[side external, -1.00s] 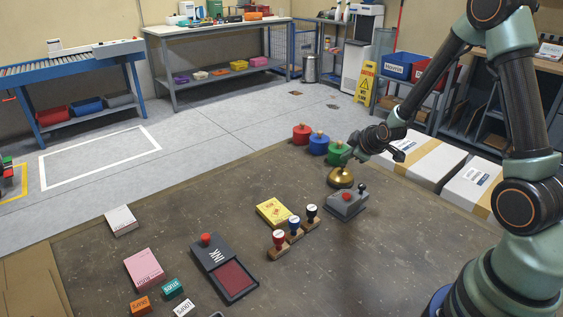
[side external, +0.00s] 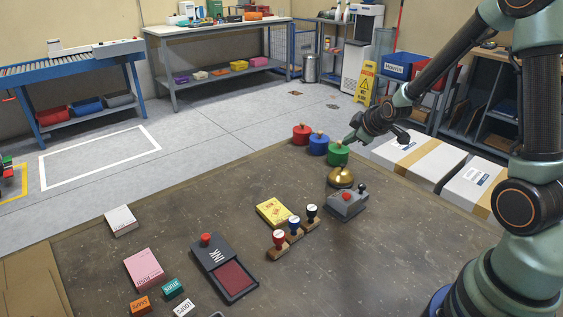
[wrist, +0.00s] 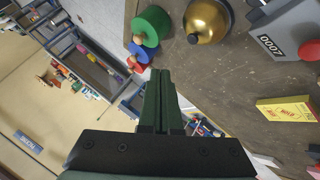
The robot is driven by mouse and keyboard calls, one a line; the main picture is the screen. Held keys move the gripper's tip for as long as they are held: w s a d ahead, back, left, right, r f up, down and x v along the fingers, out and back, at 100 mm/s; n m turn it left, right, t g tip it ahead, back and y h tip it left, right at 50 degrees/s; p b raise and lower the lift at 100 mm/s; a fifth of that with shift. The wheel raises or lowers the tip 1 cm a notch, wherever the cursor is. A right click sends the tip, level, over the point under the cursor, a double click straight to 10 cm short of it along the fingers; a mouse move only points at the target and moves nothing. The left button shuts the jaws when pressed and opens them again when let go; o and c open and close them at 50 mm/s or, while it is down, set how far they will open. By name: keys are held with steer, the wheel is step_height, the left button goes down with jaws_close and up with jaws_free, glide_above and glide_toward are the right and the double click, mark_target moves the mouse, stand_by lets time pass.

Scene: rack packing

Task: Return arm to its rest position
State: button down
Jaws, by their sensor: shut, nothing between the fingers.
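My gripper (side external: 350,140) is in the air at the right of the table, above and beside the green knobbed weight (side external: 338,154) and the brass bell (side external: 341,178). It looks apart from both. In the wrist view its dark green fingers (wrist: 161,80) lie together with nothing held. The green weight (wrist: 152,26) and the bell (wrist: 207,20) show beyond the fingers in that view.
Blue (side external: 318,145) and red (side external: 301,134) weights stand at the table's far edge. White cartons (side external: 425,158) stand beyond the table.

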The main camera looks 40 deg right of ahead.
steer(key=s+a+r+m+g+y, duration=0.1)
steer(key=s+a+r+m, duration=0.1)
steer(key=s+a+r, duration=0.4)
steer(key=s+a+r+m+g+y, duration=0.2)
steer(key=s+a+r, duration=0.4)
steer(key=s+a, duration=0.5)
steer(key=shift+a+r+m, duration=0.15)
steer(key=shift+r+m, duration=0.2)
steer(key=shift+m, duration=0.25)
